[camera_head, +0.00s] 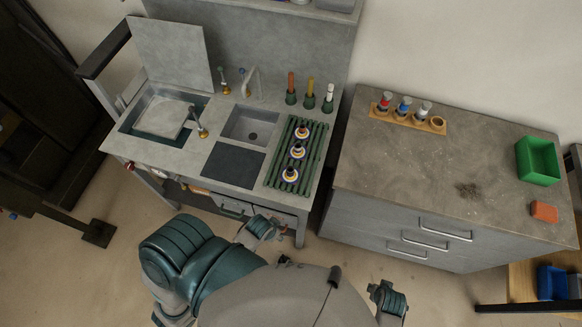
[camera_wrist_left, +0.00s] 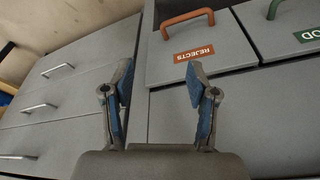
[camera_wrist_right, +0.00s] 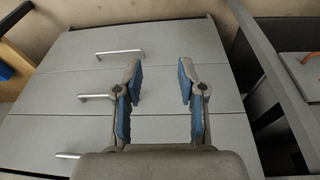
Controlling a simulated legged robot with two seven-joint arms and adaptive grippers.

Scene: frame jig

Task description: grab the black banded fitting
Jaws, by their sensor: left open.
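Three small fittings stand in a wooden block (camera_head: 408,116) on the right-hand cabinet: one with a red band (camera_head: 384,101), one with a blue band (camera_head: 404,106) and a pale one (camera_head: 423,110). The pale one has a darker part, but it is too small to tell whether this is a black band. The block's right-end hole is empty. My left gripper (camera_wrist_left: 160,82) is open and empty in front of drawer fronts. My right gripper (camera_wrist_right: 160,80) is open and empty before the grey cabinet drawers. Both are low and well away from the block.
The left bench holds a sink (camera_head: 250,125), a green rack (camera_head: 275,176) with three ringed pieces, and several coloured handles in stands. A green bin (camera_head: 538,160) and orange block (camera_head: 544,211) lie on the cabinet (camera_head: 400,165). A REJECTS drawer (camera_wrist_left: 193,53) faces my left gripper.

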